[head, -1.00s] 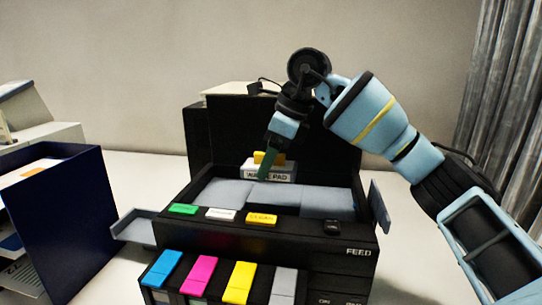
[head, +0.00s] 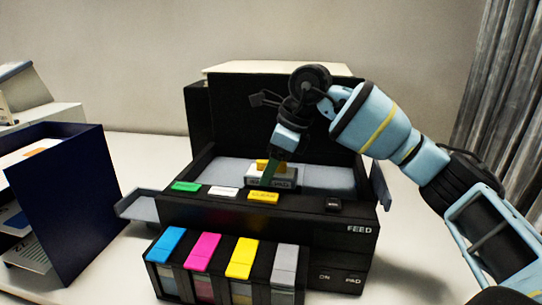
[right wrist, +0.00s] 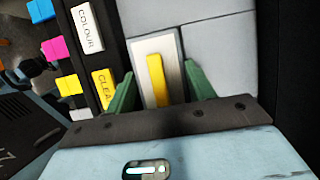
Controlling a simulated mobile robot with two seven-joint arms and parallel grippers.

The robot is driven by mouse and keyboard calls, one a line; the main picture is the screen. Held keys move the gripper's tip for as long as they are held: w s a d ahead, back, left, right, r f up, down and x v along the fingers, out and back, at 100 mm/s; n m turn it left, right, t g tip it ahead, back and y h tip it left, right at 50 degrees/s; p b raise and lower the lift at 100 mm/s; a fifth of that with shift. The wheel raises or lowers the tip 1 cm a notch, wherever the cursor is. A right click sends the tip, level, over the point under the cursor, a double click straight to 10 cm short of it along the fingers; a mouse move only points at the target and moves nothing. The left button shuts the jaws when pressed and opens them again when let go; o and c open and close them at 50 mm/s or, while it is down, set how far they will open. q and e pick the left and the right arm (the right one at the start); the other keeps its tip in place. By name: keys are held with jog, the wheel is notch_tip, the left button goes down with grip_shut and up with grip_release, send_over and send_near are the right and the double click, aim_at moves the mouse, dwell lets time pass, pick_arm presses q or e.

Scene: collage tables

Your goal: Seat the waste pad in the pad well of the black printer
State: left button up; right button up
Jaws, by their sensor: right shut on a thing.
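The black printer (head: 300,215) stands open in the middle of the head view, its dark lid raised behind. The waste pad (head: 286,183) is a pale block with a label and a yellow grip on top. My right gripper (head: 268,174) is shut on it, reaching down into the open top. In the right wrist view, green fingers flank the pad (right wrist: 170,55) and its yellow grip (right wrist: 156,80). The pad is over the grey interior (head: 330,177); I cannot tell whether it touches the floor. The pad well is not clearly visible. My left gripper is not in view.
Coloured cartridges (head: 201,252) stand in the printer's front, below labelled buttons (head: 263,196). A grey side tray (head: 138,206) juts out left. A navy box of papers (head: 75,190) stands farther left. White tabletop shows between box and printer.

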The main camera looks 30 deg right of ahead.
jog(key=shift+f, duration=1.2)
jog(key=o, duration=1)
jog(key=shift+o, duration=0.4)
jog(key=shift+w+f, duration=0.1)
